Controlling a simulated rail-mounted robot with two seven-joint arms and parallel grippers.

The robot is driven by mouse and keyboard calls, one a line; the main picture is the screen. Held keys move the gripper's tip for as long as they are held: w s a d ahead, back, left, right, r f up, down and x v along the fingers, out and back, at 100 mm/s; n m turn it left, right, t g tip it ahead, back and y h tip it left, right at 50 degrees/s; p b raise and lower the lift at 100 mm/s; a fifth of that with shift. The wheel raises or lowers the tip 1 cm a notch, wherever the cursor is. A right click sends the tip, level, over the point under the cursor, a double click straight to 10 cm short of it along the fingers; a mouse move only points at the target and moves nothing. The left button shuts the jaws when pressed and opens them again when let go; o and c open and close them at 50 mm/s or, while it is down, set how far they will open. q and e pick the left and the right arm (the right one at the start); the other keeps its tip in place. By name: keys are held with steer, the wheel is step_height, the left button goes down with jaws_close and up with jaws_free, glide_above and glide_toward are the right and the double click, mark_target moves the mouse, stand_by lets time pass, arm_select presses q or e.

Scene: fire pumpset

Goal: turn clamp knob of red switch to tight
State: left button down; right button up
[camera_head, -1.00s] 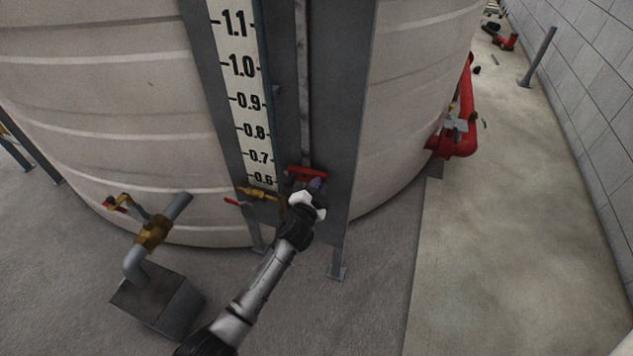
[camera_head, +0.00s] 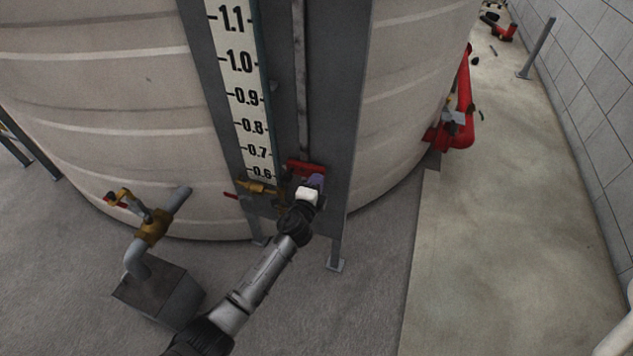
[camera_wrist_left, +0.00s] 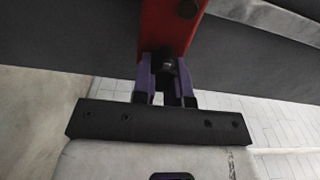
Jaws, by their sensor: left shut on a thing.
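The red switch (camera_head: 303,167) is a small red block mounted on the dark panel beside the level scale. It also shows in the left wrist view (camera_wrist_left: 170,28) as a red bracket with a dark bolt head. The clamp knob (camera_wrist_left: 168,64) is small and dark, just below the red bracket, and sits between the purple fingertips. My left gripper (camera_head: 316,181) is at the underside of the switch. In the left wrist view its two purple fingers (camera_wrist_left: 168,82) are closed around the knob, hiding part of it. My right gripper is not in view.
The white level scale (camera_head: 243,95) stands left of the switch. A brass valve with a red handle (camera_head: 256,187) is close on the left of my gripper. Another brass valve on a pipe (camera_head: 153,227) stands farther left.

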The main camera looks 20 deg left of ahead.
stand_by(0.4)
arm_select(q)
steer(key=c, duration=1.2)
jaws_free()
steer(key=shift+o, duration=0.2)
steer(key=shift+s, duration=0.35)
steer(key=s+d+p, duration=0.1)
steer(key=s+p, duration=0.3)
steer(key=s, duration=0.9)
steer(key=shift+d, duration=0.15)
